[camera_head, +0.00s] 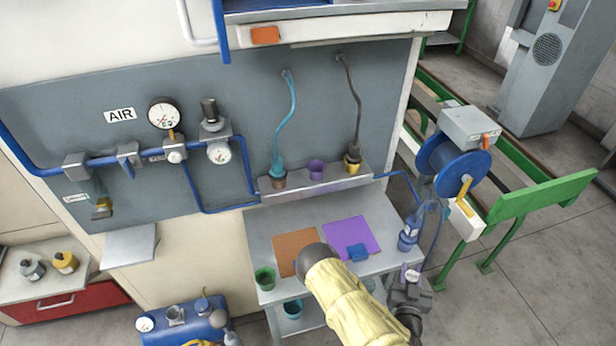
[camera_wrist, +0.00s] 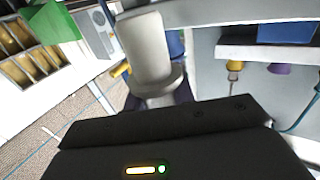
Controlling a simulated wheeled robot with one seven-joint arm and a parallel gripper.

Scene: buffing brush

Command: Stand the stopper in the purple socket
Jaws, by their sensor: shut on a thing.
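A pale grey stopper (camera_wrist: 147,45), a thick cylinder with a wider flange (camera_wrist: 160,84), stands out from my gripper (camera_wrist: 160,101) in the wrist view. My gripper is shut on it near the flange. In the head view my gripper (camera_head: 411,284) is at the right end of the workbench, low and to the right of the sockets. The stopper is small and hard to make out there. The purple socket (camera_head: 316,169) sits in the middle of the wall rack and looks empty. It also shows in the wrist view (camera_wrist: 279,68), apart from the stopper.
Below, the table carries orange (camera_head: 290,247) and purple mats (camera_head: 350,233) and a blue bottle (camera_head: 408,236). A blue hose reel (camera_head: 448,165) stands at right.

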